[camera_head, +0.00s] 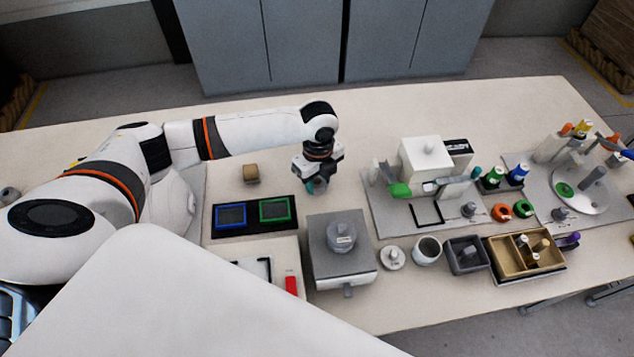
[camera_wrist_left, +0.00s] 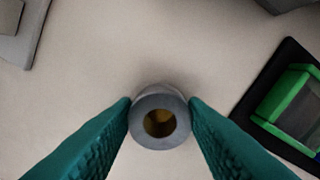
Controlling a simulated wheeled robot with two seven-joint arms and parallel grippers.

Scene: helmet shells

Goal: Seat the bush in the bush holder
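The bush (camera_wrist_left: 160,121) is a short grey cylinder with a round hole, brownish inside. In the left wrist view it sits between the two teal fingertips of my left gripper (camera_wrist_left: 160,112), which touch it on both sides. In the head view my left gripper (camera_head: 316,187) points down over the table, behind the black board. The bush is too small and covered to make out there. I cannot tell for sure which of the fixtures is the bush holder. My right gripper is not in view.
A black board (camera_head: 250,234) with blue and green frames lies close by. A tan cylinder (camera_head: 251,173) stands behind it. A grey box (camera_head: 340,270) stands in front. Grey plates with fixtures, a white cup (camera_head: 427,250) and a tan tray (camera_head: 497,258) fill the right. The back table edge is clear.

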